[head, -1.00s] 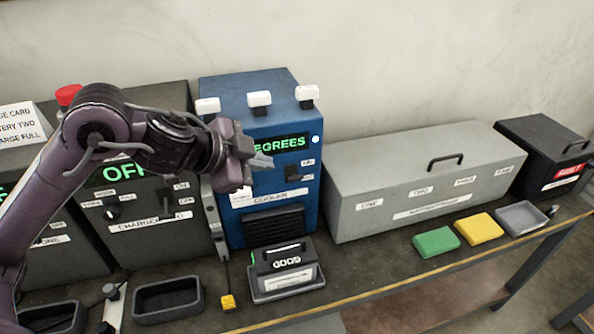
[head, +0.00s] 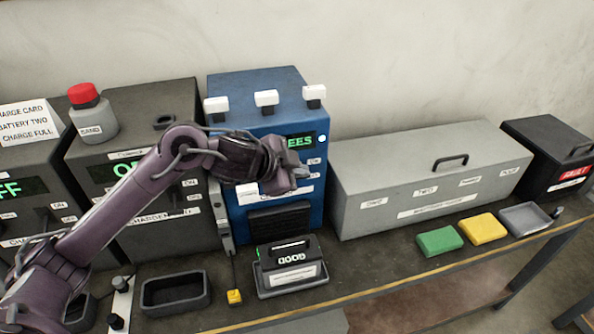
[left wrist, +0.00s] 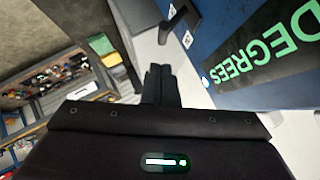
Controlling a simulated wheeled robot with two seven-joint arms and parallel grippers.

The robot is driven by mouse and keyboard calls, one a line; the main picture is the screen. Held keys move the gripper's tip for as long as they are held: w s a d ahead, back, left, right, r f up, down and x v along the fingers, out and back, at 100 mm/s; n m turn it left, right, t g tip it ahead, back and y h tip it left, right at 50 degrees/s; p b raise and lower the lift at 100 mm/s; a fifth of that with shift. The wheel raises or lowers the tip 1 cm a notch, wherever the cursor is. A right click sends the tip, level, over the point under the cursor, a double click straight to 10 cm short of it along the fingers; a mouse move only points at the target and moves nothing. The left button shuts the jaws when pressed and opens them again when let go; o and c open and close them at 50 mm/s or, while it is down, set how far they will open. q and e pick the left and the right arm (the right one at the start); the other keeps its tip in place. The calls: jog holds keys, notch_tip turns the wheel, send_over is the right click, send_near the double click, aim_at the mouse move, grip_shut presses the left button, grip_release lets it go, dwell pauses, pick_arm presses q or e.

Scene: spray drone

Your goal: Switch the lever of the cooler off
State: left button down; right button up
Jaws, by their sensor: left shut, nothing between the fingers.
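The cooler (head: 256,95) is a blue box at the middle of the bench. Its green display, partly hidden by my arm, reads "DEGREES" in the left wrist view (left wrist: 262,45). My left gripper (head: 303,174) is shut and empty in front of the cooler's right part. It hides the lever in the head view. In the left wrist view a dark lever (left wrist: 179,20) sticks out of the blue face beside small white labels, just beyond and right of my shut fingertips (left wrist: 160,68). A gap seems to show between them; I cannot tell the lever's setting. My right gripper is not in view.
Dark charger boxes (head: 150,230) stand left of the cooler, with a sand bottle (head: 93,118) on top. A battery (head: 290,262) sits in a tray before the cooler. A long grey box (head: 430,180) stands right. Green (head: 440,242) and yellow (head: 483,229) blocks lie before it.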

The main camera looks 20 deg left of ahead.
pick_arm(q)
jog(key=shift+w+a+f, duration=0.25)
jog(key=shift+f, duration=0.3)
jog(key=shift+w+a+f, duration=0.25)
jog(key=shift+f, duration=0.3)
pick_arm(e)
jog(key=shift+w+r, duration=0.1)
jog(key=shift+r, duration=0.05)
